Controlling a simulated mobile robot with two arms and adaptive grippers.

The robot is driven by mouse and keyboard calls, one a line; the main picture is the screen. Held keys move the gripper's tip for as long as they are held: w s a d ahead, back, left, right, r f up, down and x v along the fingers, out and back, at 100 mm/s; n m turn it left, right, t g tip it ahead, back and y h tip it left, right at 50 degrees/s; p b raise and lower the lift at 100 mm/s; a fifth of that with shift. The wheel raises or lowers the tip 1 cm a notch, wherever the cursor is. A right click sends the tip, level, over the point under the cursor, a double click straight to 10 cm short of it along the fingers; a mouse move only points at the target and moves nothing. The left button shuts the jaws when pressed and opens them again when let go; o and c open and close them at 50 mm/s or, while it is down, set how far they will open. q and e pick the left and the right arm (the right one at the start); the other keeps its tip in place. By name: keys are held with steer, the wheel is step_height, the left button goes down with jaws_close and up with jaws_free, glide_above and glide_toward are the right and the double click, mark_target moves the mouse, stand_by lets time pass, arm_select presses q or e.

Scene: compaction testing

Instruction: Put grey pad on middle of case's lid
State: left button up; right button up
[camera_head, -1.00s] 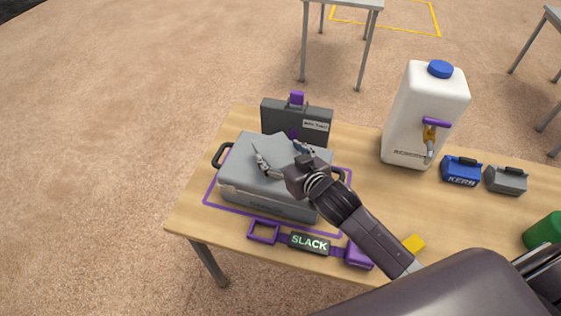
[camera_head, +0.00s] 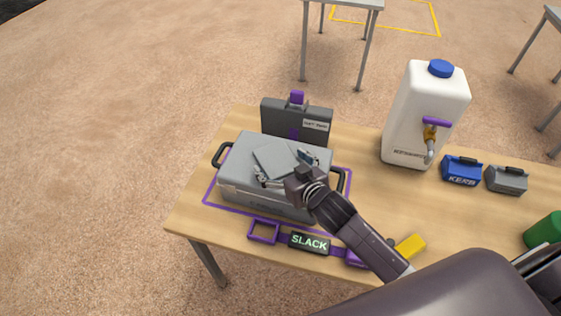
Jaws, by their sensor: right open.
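The grey case (camera_head: 236,178) stands closed on the table inside a purple outline, with black handles at its ends. The grey pad (camera_head: 275,157), a thin square, lies on the case's lid (camera_head: 240,156) around its middle, turned a little against the lid's edges. My right gripper (camera_head: 285,172) is open at the pad's near right side, its fingers spread close to the pad's edge. The gripper hides part of the lid's right side. I cannot tell whether a finger touches the pad. My left gripper is not in view.
A dark upright case (camera_head: 285,117) stands behind the grey case. A strap with a SLACK display (camera_head: 309,242) lies in front. A white water container (camera_head: 410,120), blue block (camera_head: 462,170), grey block (camera_head: 507,180), yellow object (camera_head: 411,246) and green object (camera_head: 545,230) are to the right.

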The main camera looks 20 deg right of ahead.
steer(key=shift+r, duration=0.2)
steer(key=v, duration=1)
steer(key=shift+s+d+f+b, duration=0.1)
steer(key=shift+s+b, duration=0.15)
steer(key=shift+b, duration=0.1)
steer(key=shift+v, duration=0.85)
